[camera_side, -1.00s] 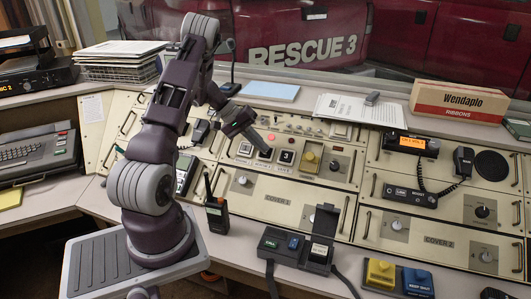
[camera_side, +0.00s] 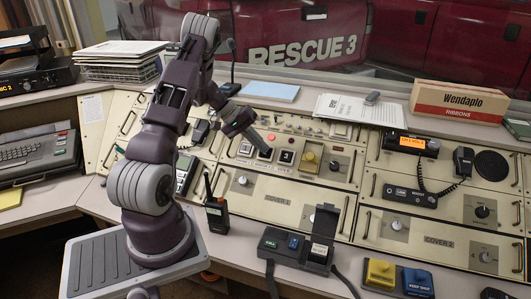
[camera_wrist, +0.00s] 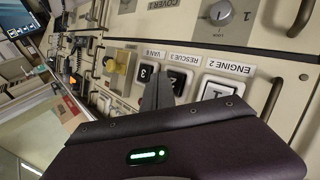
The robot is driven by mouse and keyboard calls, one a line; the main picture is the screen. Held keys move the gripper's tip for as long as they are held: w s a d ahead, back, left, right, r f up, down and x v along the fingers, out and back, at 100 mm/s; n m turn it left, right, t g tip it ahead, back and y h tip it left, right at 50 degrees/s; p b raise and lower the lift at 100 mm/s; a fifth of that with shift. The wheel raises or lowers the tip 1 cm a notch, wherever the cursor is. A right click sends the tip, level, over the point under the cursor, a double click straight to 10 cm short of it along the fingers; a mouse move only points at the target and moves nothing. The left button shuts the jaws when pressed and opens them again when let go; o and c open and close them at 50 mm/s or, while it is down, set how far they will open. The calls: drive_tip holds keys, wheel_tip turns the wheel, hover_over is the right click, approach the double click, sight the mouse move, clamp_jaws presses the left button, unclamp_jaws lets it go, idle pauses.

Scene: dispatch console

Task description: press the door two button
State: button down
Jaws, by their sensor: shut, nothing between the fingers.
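Three square door buttons stand in a row on the cream console. The middle button (camera_side: 265,153) is labelled RESCUE 3; it also shows in the wrist view (camera_wrist: 178,81), partly hidden by my fingers. Button 3 (camera_side: 287,157), labelled VAN 6, is dark and lies to its right in the side view. The button labelled ENGINE 2 (camera_side: 246,148) lies to its left, and in the wrist view (camera_wrist: 217,91) it reads 1. My gripper (camera_side: 262,144) is shut and empty, pointing down with its tips at the middle button. I cannot tell whether they touch it.
A yellow knob block (camera_side: 310,162) stands right of the buttons, with a black rotary knob beyond it. A handset radio (camera_side: 216,215) stands upright in front. A dark key box with raised lid (camera_side: 324,222) sits at the front. Papers (camera_side: 350,109) lie behind.

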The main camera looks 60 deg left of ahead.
drive_tip(key=shift+f, duration=0.1)
idle(0.6)
drive_tip(key=shift+w+a+f, duration=0.15)
drive_tip(key=shift+a+f, duration=0.05)
drive_tip(key=shift+f, duration=0.05)
drive_tip(key=shift+w+a+f, duration=0.2)
drive_tip(key=shift+f, duration=0.25)
idle(0.6)
idle(0.3)
drive_tip(key=shift+s+d+r, duration=0.2)
drive_tip(key=shift+r, duration=0.2)
drive_tip(key=shift+s+d+r, duration=0.15)
drive_tip(key=shift+d+r, duration=0.05)
drive_tip(key=shift+r, duration=0.2)
drive_tip(key=shift+s+d+r, duration=0.3)
drive_tip(key=shift+s+r, duration=0.05)
drive_tip(key=shift+r, duration=0.35)
drive_tip(key=shift+s+d+r, duration=0.3)
drive_tip(key=shift+d+r, duration=0.05)
drive_tip(key=shift+r, duration=0.35)
drive_tip(key=shift+s+d+r, duration=0.3)
drive_tip(key=shift+s+r, duration=0.05)
drive_tip(key=shift+r, duration=0.35)
